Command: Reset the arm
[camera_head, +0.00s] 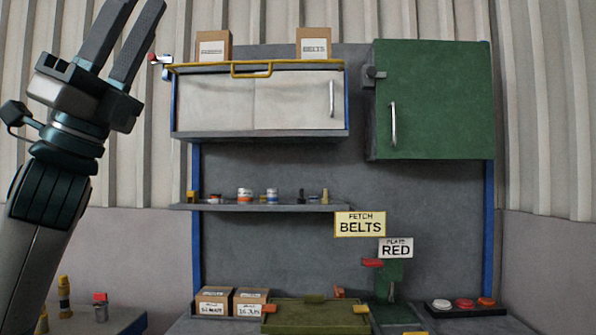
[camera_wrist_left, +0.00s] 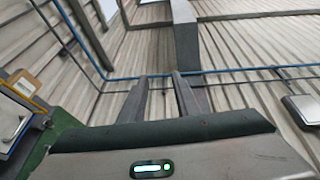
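My left gripper (camera_head: 136,10) is raised high at the left of the head view, with its fingers pointing up toward the top edge. The two fingers are apart with nothing between them. In the left wrist view, the gripper (camera_wrist_left: 161,80) shows the same gap, with only wall and ceiling structure beyond it. My left arm comes up from the lower left corner of the head view. The gripper stands left of the wall cabinet and touches nothing that I can see. My right gripper is in neither view.
A white-doored cabinet (camera_head: 215,100) carries cardboard boxes (camera_head: 313,43) on top. A green cabinet (camera_head: 440,100) with a shut door hangs to its right. A shelf (camera_head: 300,208) holds small items. A bench with boxes is below.

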